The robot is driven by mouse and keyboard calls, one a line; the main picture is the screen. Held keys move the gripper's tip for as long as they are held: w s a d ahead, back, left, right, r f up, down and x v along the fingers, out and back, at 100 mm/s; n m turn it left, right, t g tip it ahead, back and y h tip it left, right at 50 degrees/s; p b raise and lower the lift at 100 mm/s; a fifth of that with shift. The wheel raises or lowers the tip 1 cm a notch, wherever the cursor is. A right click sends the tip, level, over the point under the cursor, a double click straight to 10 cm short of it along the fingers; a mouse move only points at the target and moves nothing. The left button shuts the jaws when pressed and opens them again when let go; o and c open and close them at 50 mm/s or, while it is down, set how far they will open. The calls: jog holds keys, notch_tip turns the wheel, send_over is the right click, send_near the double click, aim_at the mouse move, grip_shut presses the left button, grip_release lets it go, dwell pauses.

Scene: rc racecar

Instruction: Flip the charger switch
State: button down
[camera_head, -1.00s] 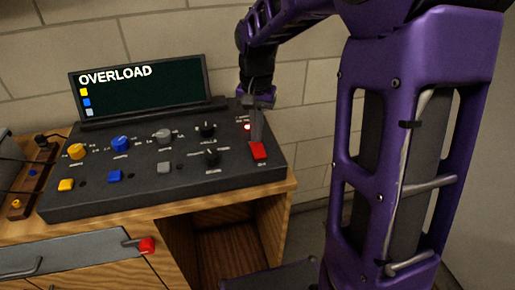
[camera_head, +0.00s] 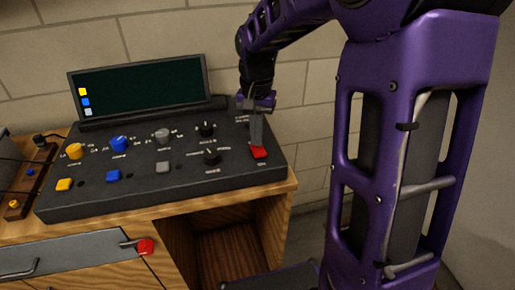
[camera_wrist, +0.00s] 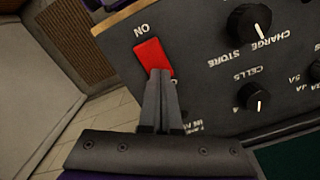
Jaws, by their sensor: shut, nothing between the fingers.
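The charger is a dark sloped console (camera_head: 135,180) on a wooden desk, with a screen (camera_head: 140,88) behind it. The screen is dark, with small yellow, blue and pale squares at its left. The red switch (camera_head: 259,152) is at the console's right end. In the wrist view the red switch (camera_wrist: 153,57) lies beside the label "ON". My gripper (camera_head: 256,143) is shut and empty, with its fingertips at the switch. In the wrist view my gripper's fingertips (camera_wrist: 160,76) overlap the switch's lower edge; they appear to touch it.
Knobs, including a blue knob (camera_head: 119,143) and a black knob (camera_head: 211,157), stand left of the switch. A red-tipped handle (camera_head: 145,246) sticks out at the desk's front. An open compartment (camera_head: 228,245) is below the console.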

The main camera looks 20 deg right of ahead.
jog(key=shift+r, duration=0.1)
notch_tip(320, 180, up, 7)
jog(key=p, duration=0.6)
dwell(0.5)
